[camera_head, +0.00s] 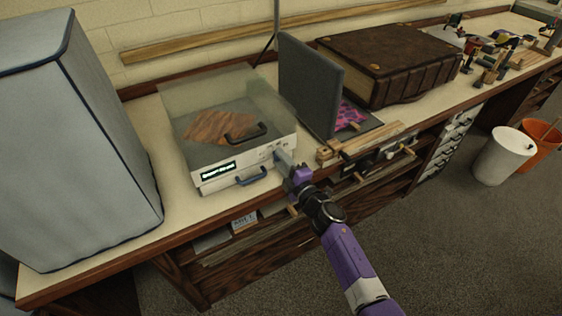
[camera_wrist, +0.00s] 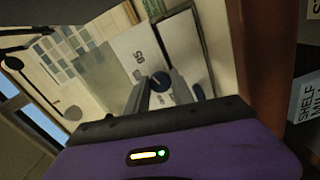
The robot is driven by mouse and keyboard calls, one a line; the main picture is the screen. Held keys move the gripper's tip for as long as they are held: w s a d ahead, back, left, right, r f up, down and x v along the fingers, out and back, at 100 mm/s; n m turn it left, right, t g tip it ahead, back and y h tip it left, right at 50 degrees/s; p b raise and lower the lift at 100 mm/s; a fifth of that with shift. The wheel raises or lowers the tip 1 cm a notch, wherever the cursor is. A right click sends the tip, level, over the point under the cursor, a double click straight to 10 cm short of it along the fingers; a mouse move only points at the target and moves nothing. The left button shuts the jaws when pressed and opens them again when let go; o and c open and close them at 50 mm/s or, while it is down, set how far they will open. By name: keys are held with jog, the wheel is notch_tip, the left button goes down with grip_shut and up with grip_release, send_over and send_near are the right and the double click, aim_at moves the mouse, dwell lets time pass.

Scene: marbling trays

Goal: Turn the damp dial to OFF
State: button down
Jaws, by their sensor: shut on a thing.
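A white tray unit (camera_head: 213,179) with a clear lid stands on the bench, a brown marbled sheet inside it. My gripper (camera_head: 282,157) reaches the right end of that front panel. The dial's markings are not clearly readable.
A large grey covered box (camera_head: 75,150) stands to the left of the unit. A dark upright panel (camera_head: 308,85) and a big brown book (camera_head: 385,60) are to the right. Wooden strips (camera_head: 372,140) lie near the bench's front edge. The floor in front is clear.

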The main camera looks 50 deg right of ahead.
jog(key=shift+n, duration=1)
jog(key=c, duration=1.1)
grip_release()
jog(key=v, duration=0.8)
jog(key=shift+w, duration=0.1)
